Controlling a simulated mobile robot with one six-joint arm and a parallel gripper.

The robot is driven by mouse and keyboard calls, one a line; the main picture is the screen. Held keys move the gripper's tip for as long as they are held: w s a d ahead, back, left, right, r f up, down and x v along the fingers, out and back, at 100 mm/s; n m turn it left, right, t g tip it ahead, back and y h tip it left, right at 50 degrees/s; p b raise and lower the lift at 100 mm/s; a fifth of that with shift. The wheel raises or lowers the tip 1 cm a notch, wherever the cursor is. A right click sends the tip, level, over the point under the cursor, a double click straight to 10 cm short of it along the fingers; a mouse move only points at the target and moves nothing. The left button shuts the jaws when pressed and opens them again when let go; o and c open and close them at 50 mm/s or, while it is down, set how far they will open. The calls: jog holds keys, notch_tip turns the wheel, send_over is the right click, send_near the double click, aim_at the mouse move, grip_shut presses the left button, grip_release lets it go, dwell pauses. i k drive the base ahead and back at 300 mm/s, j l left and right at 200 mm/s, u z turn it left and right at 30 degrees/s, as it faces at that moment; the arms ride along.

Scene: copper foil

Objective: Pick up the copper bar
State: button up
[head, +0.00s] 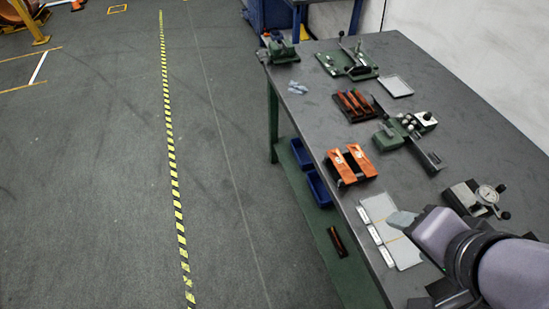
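Two orange copper bars (350,163) lie side by side on a dark holder near the left edge of the bench, each with a pale mark. Thinner reddish-brown bars (355,104) lie in a dark rack farther back. I cannot tell which one is the copper bar of the task. My arm comes in at the lower right corner over the bench, apart from both sets of bars.
The grey bench (312,108) carries a green clamp fixture (347,62), a green and grey device (405,130), a dial gauge (486,194) and a pale labelled board (380,208). Blue bins (319,188) sit on the lower shelf.

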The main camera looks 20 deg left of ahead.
aim_at(366, 167)
jog(key=u, duration=0.45)
jog(key=i+j+z, duration=0.5)
jog(key=j+z, duration=0.25)
jog(key=j, duration=0.2)
jog(key=i+j+z, duration=0.2)
jog(key=j, duration=0.25)
jog(key=j+z, duration=0.25)
jog(key=j, duration=0.15)
jog(key=i+j+z, duration=0.1)
jog(key=j+z, duration=0.15)
jog(key=j, duration=0.2)
